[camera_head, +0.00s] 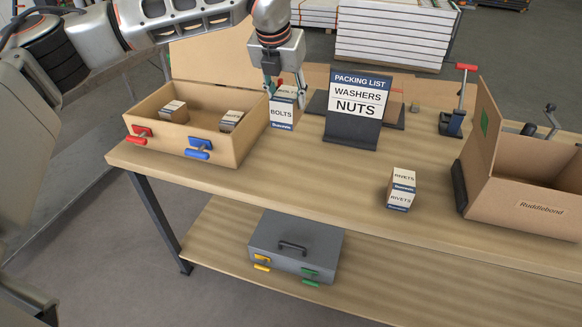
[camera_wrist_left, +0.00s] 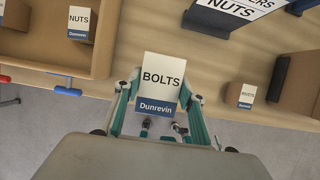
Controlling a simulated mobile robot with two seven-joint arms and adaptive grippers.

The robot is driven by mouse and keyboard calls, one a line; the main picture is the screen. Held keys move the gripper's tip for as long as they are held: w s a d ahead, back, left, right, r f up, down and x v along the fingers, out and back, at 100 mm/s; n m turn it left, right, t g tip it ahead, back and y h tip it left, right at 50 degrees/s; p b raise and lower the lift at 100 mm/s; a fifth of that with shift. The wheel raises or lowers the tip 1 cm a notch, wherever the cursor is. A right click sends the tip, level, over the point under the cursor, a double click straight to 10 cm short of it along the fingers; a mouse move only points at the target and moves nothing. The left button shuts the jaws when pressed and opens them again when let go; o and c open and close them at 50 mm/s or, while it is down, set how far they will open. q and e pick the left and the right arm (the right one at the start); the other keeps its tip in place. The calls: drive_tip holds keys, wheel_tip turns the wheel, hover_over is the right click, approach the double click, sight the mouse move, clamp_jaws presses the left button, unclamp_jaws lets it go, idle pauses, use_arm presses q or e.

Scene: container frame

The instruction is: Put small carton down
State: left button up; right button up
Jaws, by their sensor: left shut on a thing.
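The small carton labelled BOLTS (camera_head: 282,112) is white with a blue band. My left gripper (camera_head: 285,88) comes down from above and is shut on its upper part. In the left wrist view the same carton (camera_wrist_left: 161,80) sits upright between the teal fingers of my left gripper (camera_wrist_left: 160,105). My right gripper is not in view.
The wooden box with red and blue latches holds cartons; one reads NUTS (camera_wrist_left: 80,22). An open cardboard box (camera_head: 530,190) and a clamp (camera_head: 455,115) are at right. A grey case (camera_head: 296,245) is on the lower shelf. The front middle is clear.

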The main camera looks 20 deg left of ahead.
use_arm(q)
wheel_tip(320, 180, down, 18)
drive_tip(key=shift+f+p, duration=0.1)
drive_tip(key=shift+p, duration=0.6)
drive_tip(key=shift+f, duration=0.15)
drive_tip(key=shift+f, duration=0.15)
drive_tip(key=o, duration=1.4)
